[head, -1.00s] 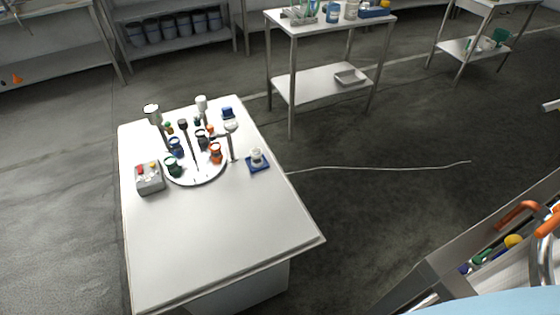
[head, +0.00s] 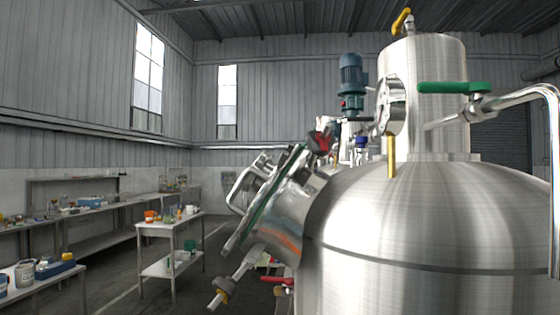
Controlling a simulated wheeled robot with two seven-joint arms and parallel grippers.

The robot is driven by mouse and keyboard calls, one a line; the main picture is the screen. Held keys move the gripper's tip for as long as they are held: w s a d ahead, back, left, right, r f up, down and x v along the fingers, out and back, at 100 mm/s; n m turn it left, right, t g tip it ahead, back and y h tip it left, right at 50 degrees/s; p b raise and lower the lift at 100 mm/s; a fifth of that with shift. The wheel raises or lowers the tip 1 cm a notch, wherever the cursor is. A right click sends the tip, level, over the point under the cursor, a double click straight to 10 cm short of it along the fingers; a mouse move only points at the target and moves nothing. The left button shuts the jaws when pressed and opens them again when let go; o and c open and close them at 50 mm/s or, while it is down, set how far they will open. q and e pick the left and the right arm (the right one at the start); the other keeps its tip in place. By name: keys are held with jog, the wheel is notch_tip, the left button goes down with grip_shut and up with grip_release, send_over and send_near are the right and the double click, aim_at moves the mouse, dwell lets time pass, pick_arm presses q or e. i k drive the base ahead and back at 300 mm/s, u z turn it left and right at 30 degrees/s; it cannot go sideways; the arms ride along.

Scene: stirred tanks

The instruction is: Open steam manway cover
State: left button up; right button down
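A large brushed-steel tank (head: 420,235) fills the right of the head view. On its left shoulder a tilted manway neck (head: 292,200) sticks out, with a round cover (head: 258,208) seen nearly edge-on at its end. The cover lies against the neck and looks closed. It has a bent metal handle (head: 240,190) on its outer face. A dark red knob (head: 320,142) sits at the top of the neck. Neither of my grippers shows in this view.
A green-handled valve (head: 450,88) and bent pipe (head: 520,95) stand over the tank. A valve stub (head: 222,292) juts out below the cover. A small table (head: 170,222) and wall benches (head: 100,210) stand at left, with open floor between them and the tank.

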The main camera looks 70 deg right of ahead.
aim_at(261, 177)
jog(key=z, duration=0.85)
jog(key=k, duration=0.5)
jog(key=z, duration=0.1)
